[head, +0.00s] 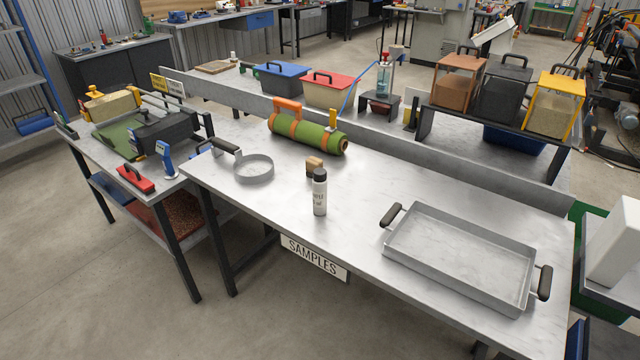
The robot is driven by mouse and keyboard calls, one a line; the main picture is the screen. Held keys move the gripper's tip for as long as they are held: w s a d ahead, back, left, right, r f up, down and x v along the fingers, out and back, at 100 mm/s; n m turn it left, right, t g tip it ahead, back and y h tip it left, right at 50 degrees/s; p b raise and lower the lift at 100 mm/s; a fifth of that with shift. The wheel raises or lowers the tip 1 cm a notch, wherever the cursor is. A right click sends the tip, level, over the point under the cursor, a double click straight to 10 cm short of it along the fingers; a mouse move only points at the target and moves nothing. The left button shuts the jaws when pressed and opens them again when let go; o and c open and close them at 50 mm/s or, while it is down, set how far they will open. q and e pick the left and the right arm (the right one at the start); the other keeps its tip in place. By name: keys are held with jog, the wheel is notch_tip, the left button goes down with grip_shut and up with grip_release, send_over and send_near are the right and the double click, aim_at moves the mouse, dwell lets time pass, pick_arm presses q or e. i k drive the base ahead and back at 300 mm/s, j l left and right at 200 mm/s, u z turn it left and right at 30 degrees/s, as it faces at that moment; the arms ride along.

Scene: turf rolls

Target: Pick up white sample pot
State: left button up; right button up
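The white sample pot (320,196) stands upright on the metal table (300,225), near its front edge above the SAMPLES sign. It is a slim white cylinder with a dark lid and dark lettering on its side. A small brown block (314,167) stands just behind it. Neither of my grippers shows in the head view, and nothing is holding the pot.
A round grey pan (254,169) lies left of the pot, a green turf roll with orange straps (306,132) behind it. A large shallow tray with dark handles (460,255) fills the table's right part. The tabletop around the pot's front and sides is clear.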

aim_at(319, 190)
jog(key=i+j+z, duration=0.15)
jog(key=z, duration=0.2)
jog(key=i+j+z, duration=0.1)
jog(key=z, duration=0.25)
jog(key=j+z, duration=0.35)
jog(key=i+l, duration=0.1)
